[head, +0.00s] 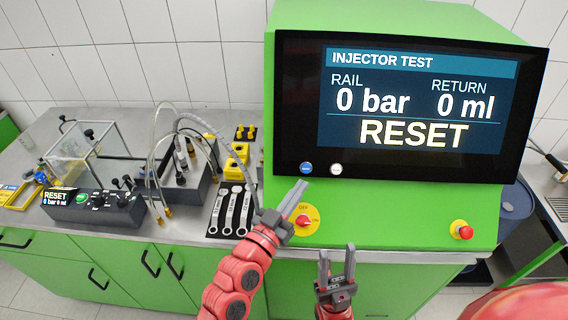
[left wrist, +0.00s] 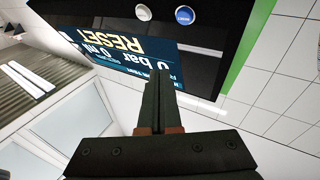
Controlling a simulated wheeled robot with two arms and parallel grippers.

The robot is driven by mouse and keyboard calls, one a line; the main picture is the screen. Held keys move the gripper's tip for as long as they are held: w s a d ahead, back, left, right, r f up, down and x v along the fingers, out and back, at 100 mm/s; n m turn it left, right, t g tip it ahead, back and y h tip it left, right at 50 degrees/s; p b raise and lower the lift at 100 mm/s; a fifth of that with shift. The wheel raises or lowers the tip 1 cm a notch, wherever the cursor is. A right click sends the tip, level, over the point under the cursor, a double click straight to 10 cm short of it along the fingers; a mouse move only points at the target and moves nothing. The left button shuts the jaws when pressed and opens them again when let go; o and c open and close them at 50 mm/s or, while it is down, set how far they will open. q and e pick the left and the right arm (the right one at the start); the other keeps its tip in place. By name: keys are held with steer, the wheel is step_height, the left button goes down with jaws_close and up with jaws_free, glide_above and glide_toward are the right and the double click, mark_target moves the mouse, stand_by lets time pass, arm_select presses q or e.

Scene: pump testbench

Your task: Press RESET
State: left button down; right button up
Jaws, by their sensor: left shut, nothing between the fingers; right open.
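A black monitor (head: 412,180) on the green bench housing shows "INJECTOR TEST", 0 bar, 0 ml and "RESET". On its lower bezel sit a blue button (head: 306,168) and a white button (head: 336,170). Both also show in the left wrist view, the blue button (left wrist: 185,15) and the white button (left wrist: 143,13); lettering on the blue one is too small to read surely. My left gripper (head: 302,184) is shut and empty, its tips just below the blue button; contact is not visible. It also shows in the left wrist view (left wrist: 158,78). My right gripper (head: 337,254) is open and empty, lower down.
A red-and-yellow rotary switch (head: 306,218) is close under my left gripper. A red emergency stop (head: 463,230) is at the right. Wrenches (head: 232,210), hoses and a small control box (head: 95,207) with its own display stand on the left worktop.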

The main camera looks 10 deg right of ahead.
mark_target(306, 168)
arm_select(q)
steer(key=shift+s+d+r+m+g, duration=0.1)
steer(key=shift+s+d+m+g, duration=0.3)
steer(key=shift+s+d+g, duration=0.15)
steer(key=shift+h, duration=0.3)
steer(key=w+d+f+b, duration=0.2)
steer(key=w+f+b, duration=0.2)
steer(key=w, duration=0.3)
steer(key=shift+w+b, duration=0.3)
steer(key=shift+w, duration=0.05)
steer(key=shift+r, duration=0.1)
stand_by(1.4)
steer(key=shift+w+d+b, duration=0.1)
steer(key=shift+w+b, duration=0.3)
steer(key=shift+b, duration=0.3)
